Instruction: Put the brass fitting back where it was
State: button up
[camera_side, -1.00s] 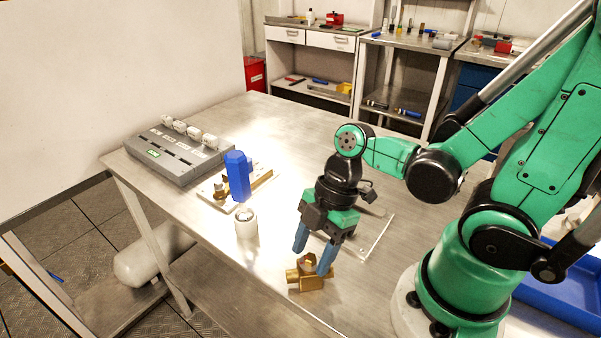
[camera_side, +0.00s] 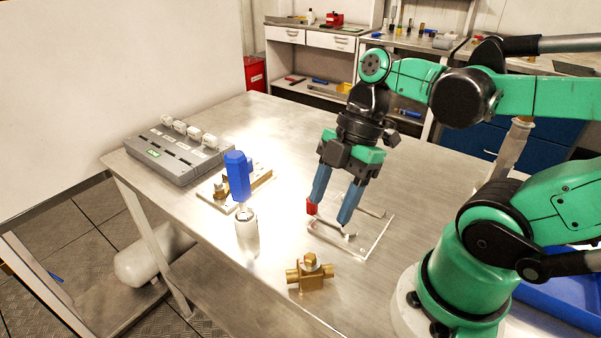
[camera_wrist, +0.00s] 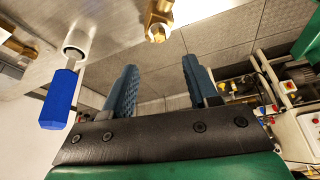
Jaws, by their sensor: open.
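The brass fitting (camera_side: 311,274) stands on the steel table near its front edge, with its side ports pointing left and right. It also shows at the top of the wrist view (camera_wrist: 157,20). My gripper (camera_side: 329,214) is open and empty. It hangs above the clear plate (camera_side: 372,243), behind and to the right of the fitting and apart from it. In the wrist view my two blue fingers (camera_wrist: 160,85) are spread with nothing between them. One fingertip looks red in the side view.
A blue-handled tool (camera_side: 238,176) stands upright in a white cylinder (camera_side: 246,236) left of the fitting. Behind are a board with brass parts (camera_side: 217,193) and a grey box with white plugs (camera_side: 178,153). A blue tray (camera_side: 570,270) is at right. The table's back middle is clear.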

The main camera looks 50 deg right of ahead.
jog(key=w+d+m+t+h, duration=0.1)
jog(key=w+m+t+h, duration=0.3)
jog(key=m, duration=1.1)
jog(key=shift+w+d+r+t, duration=0.45)
jog(key=shift+w+t, duration=0.65)
jog(key=shift+w, duration=0.65)
